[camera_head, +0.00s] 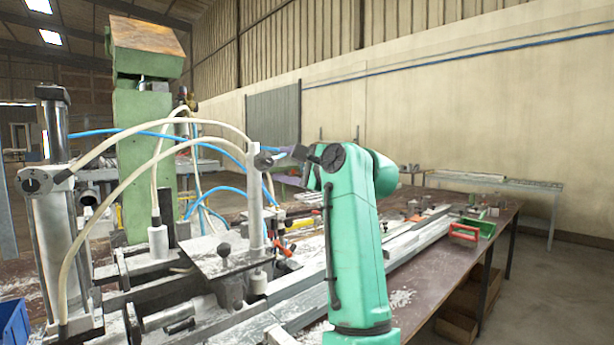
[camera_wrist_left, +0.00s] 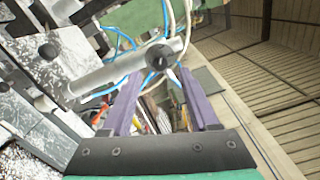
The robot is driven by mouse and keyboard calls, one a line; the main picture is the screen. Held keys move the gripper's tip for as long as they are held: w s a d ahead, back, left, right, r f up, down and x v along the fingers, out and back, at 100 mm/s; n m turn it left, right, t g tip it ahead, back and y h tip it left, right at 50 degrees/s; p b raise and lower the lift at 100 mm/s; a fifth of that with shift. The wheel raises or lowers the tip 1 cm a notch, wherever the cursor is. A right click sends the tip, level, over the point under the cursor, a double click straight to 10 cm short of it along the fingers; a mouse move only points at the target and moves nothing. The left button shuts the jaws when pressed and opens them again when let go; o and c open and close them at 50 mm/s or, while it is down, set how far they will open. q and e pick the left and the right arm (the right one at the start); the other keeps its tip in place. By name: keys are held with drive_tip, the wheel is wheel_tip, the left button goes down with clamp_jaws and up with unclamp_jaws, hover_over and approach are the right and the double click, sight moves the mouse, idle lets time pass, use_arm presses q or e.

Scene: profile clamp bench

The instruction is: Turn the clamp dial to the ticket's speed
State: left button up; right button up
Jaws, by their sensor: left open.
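The clamp's upright metal cylinder (camera_head: 255,205) stands at the middle of the bench, with a dark round knob (camera_head: 263,161) near its top, which I take for the dial. In the left wrist view the black knob (camera_wrist_left: 159,58) faces the camera on the side of the pale cylinder (camera_wrist_left: 110,75). My left gripper (camera_head: 279,157) is just right of the knob in the head view. Its purple fingers (camera_wrist_left: 165,90) are apart, and the knob shows beyond them; contact cannot be told. The dial's marks are too small to read. I cannot make out a ticket. My right gripper is not in view.
Pale hoses (camera_head: 185,125) and blue hoses arch close around the cylinder. A second tall clamp cylinder (camera_head: 60,230) stands at left, before a green machine column (camera_head: 140,170). Metal profiles (camera_head: 425,235) lie along the bench, near a red-handled green box (camera_head: 466,232).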

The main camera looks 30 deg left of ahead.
use_arm(q)
drive_tip(key=b+v, duration=0.2)
drive_tip(key=v, duration=0.7)
drive_tip(key=shift+d, duration=0.25)
drive_tip(key=shift+a, duration=0.1)
